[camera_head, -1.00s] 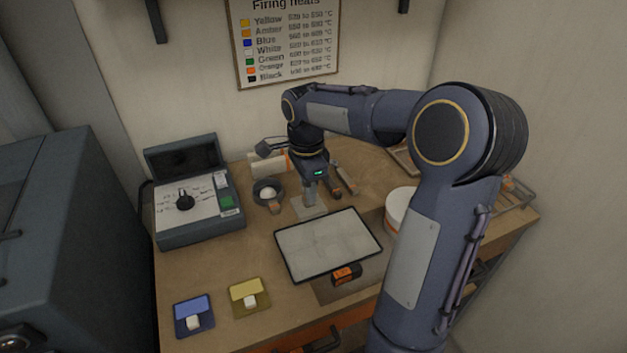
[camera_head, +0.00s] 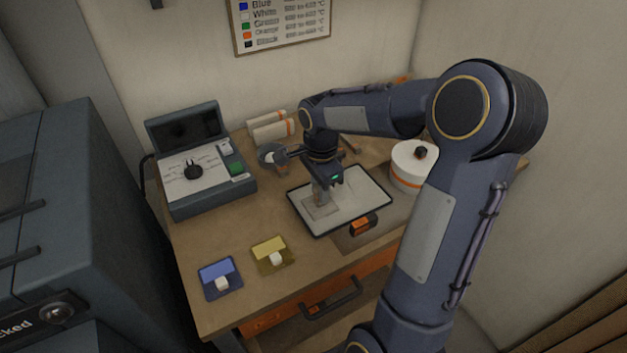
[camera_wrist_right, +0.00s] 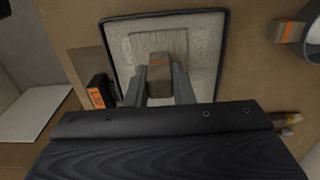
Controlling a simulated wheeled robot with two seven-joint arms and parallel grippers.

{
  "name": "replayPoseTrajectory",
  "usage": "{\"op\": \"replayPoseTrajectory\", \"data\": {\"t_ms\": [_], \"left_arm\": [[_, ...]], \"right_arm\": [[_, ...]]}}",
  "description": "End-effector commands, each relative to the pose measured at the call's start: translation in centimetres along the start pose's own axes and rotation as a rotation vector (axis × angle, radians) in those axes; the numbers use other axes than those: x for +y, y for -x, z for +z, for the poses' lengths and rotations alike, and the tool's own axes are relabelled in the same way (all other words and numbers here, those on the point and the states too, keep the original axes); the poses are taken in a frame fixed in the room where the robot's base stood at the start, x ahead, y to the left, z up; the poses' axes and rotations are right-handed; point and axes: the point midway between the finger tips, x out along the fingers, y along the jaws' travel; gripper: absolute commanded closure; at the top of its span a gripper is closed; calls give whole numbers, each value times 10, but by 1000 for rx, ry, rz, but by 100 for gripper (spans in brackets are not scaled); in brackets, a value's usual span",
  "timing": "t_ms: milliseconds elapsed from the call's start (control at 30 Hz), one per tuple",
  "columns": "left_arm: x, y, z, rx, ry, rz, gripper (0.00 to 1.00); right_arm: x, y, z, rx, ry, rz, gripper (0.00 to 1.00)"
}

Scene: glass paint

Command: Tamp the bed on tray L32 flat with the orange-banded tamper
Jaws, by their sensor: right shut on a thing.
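The tray (camera_head: 303,222) is a black-rimmed rectangle in the middle of the bench, with a pale bed (camera_head: 363,191) in it. My right gripper (camera_head: 322,187) is shut on the tamper's handle, above the left part of the tray. The tamper has a square flat plate (camera_head: 318,209) and an orange band, seen in the wrist view on the handle (camera_wrist_right: 160,73). The plate is over the bed; I cannot tell whether it touches. My left gripper is out of view.
A white lidded pot (camera_head: 412,166) with an orange band stands close right of the tray. A control box (camera_head: 200,170) is at the left. A blue card (camera_head: 219,272) and a yellow card (camera_head: 266,247) lie in front. Pale rolls (camera_head: 272,130) lie at the back.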

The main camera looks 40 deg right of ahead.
Motion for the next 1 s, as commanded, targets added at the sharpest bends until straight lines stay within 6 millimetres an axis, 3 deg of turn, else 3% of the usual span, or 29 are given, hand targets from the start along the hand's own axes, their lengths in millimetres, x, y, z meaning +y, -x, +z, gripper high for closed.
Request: {"op": "replayPoseTrajectory", "data": {"t_ms": [133,700,1000], "left_arm": [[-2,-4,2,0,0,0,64],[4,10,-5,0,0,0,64],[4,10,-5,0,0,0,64]], "right_arm": [[22,0,-3,1,-3,-1,97],[20,2,-105,0,-3,1,97],[19,-2,-124,0,1,0,97]]}}
